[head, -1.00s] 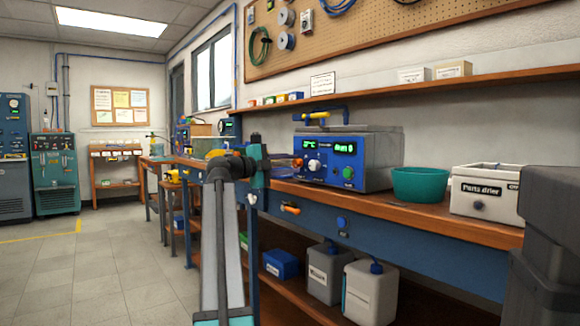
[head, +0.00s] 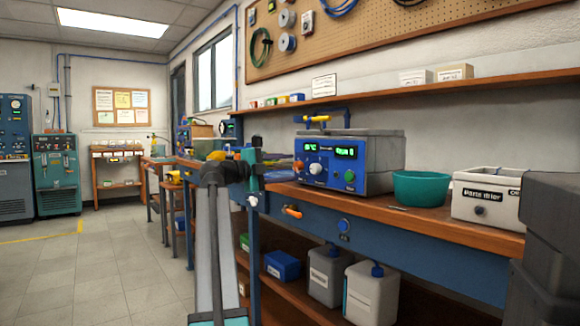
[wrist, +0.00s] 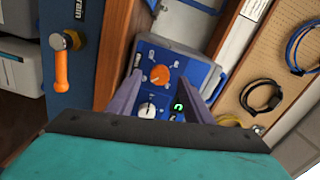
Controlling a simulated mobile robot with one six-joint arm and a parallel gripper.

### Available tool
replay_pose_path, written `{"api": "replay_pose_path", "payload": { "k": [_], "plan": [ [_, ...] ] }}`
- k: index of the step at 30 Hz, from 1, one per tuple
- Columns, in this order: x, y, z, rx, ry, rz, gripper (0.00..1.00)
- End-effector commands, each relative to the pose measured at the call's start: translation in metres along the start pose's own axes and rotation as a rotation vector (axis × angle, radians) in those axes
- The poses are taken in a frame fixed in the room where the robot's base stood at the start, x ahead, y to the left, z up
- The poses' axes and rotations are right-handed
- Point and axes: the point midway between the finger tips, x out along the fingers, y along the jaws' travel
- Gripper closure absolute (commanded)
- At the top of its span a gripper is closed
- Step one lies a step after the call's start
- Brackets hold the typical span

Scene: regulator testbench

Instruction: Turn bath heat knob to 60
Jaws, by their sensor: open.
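The bath (head: 385,155) is a grey box with a blue front panel (head: 328,178), standing on the bench. The panel has green-lit displays, a white knob (head: 316,168), a green knob (head: 349,175) and a small red-orange knob (head: 299,164). In the wrist view, an orange knob (wrist: 160,75) with printed markings lies between the fingers of my gripper (wrist: 163,63). My gripper is open and empty; contact with the knob cannot be told. The markings are too small to read.
A teal bowl (head: 421,187) and a white parts drier (head: 487,196) stand right of the bath on the wooden bench. An orange handle (head: 291,211) sticks out from the blue bench front, also seen in the wrist view (wrist: 61,72). A shelf (head: 420,88) runs above.

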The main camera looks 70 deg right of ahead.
Motion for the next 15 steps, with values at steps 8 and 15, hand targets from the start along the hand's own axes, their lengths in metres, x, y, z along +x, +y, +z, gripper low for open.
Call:
{"api": "replay_pose_path", "payload": {
  "k": [8,15],
  "plan": [
    [-0.046,-0.002,-0.001,-0.002,-0.002,0.000,0.54],
    [-0.084,-0.002,-0.001,-0.001,-0.003,0.000,0.54]
  ]
}}
